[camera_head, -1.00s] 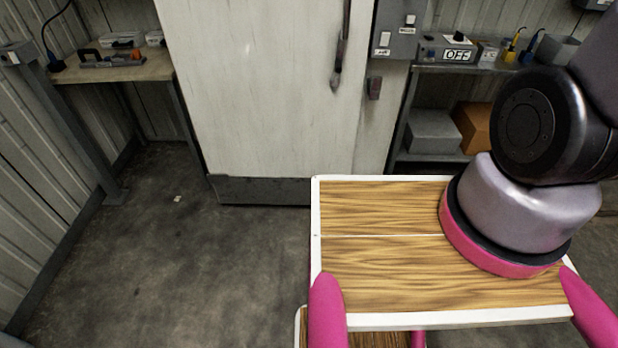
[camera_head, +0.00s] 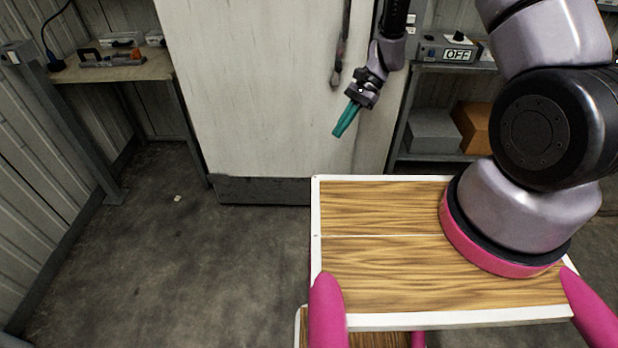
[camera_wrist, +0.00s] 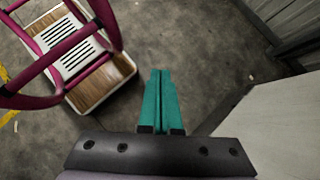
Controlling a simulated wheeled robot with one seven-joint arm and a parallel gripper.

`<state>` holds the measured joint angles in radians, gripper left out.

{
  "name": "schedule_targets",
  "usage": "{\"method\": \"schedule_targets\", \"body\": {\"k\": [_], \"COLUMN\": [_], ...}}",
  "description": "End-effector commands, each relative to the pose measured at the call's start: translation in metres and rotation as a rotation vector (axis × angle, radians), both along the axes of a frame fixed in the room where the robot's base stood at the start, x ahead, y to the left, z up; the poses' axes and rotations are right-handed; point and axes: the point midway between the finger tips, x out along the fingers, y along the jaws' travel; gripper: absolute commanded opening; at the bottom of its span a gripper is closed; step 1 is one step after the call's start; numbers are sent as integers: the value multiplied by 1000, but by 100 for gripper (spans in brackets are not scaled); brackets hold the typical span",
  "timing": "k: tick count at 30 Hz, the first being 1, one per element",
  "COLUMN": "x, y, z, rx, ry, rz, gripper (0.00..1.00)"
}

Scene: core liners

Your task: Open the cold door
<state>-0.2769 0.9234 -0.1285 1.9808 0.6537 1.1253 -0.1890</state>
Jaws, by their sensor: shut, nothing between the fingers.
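The cold door (camera_head: 255,90) is a tall, scuffed white panel with a dark kick strip at its foot, and it looks closed. Its long dark handle (camera_head: 337,72) runs down near the right edge, and its upper end is out of the frame. My gripper (camera_head: 340,132), with teal fingers, is shut and empty. In the head view it appears in front of the door, just right of and below the handle's lower end, pointing down. In the wrist view the teal fingers (camera_wrist: 161,100) lie side by side over bare floor, with a pale panel at the lower right.
A bench (camera_head: 115,70) with tools stands left of the door. A shelf (camera_head: 450,67) with an "OFF" box (camera_head: 457,50) and grey and orange boxes stands right. My wooden-topped base fills the lower right.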

Motion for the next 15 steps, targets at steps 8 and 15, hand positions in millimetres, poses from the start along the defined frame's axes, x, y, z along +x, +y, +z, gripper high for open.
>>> {"method": "schedule_targets", "body": {"k": [8, 15], "x": [-16, -33], "y": [6, 24], "z": [-46, -70], "rx": [-9, -9], "ry": [72, 74], "rz": [-21, -19], "gripper": [0, 0]}}
